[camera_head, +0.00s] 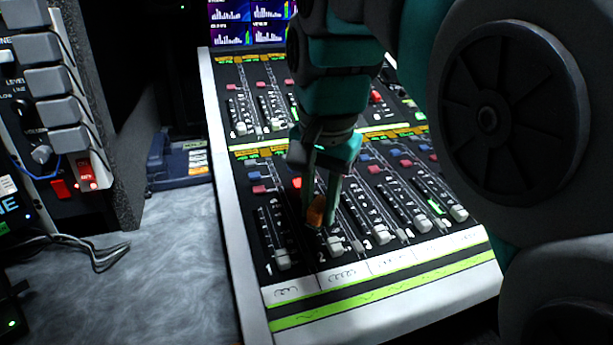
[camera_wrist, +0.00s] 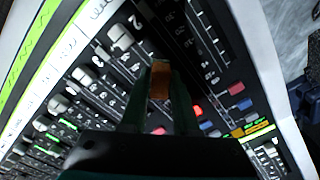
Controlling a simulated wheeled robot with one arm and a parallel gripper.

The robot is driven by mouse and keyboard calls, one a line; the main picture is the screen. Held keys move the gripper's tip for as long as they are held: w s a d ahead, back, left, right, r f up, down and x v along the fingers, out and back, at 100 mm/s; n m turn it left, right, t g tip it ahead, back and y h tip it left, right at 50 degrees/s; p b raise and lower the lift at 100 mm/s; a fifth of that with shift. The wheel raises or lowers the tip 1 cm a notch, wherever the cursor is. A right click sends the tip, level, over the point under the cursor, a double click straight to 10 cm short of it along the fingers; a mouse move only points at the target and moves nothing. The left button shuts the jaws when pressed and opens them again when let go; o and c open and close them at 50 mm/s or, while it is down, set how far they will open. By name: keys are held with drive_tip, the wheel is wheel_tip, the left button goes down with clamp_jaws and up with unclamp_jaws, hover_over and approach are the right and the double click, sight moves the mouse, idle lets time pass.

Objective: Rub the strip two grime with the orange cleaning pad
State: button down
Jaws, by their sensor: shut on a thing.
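The orange cleaning pad (camera_head: 316,212) is held between the fingers of my gripper (camera_head: 318,205), over strip two of the mixing console. In the wrist view the pad (camera_wrist: 161,80) shows between the two fingers of my gripper (camera_wrist: 160,92), which is shut on it. The pad is at or just above the panel; I cannot tell whether it touches. Strip two has a white fader knob (camera_head: 335,245) near its bottom, just right of and below the pad. No grime can be made out on strip two; the gripper and pad cover part of it.
The console's pale frame (camera_head: 226,205) runs along its left side. Neighbouring fader knobs (camera_head: 283,259) stand up from the panel. A rack with grey keys (camera_head: 55,80) stands at the left. A blue desk device (camera_head: 185,165) sits behind the bare grey desktop (camera_head: 170,260).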

drive_tip(key=shift+s+d+f, duration=0.1)
drive_tip(key=shift+s+d, duration=0.05)
drive_tip(key=shift+s, duration=0.4)
drive_tip(key=shift+s+d+f, duration=0.1)
drive_tip(key=shift+s+d, duration=0.05)
drive_tip(key=shift+s, duration=0.35)
drive_tip(key=shift+r, duration=0.1)
drive_tip(key=shift+s+r+p, duration=0.1)
drive_tip(key=shift+r+p, duration=0.5)
drive_tip(key=shift+r, duration=1.1)
drive_tip(key=shift+s+r, duration=0.2)
drive_tip(key=shift+r, duration=1.05)
drive_tip(key=shift+d, duration=0.1)
drive_tip(key=shift+s, duration=0.1)
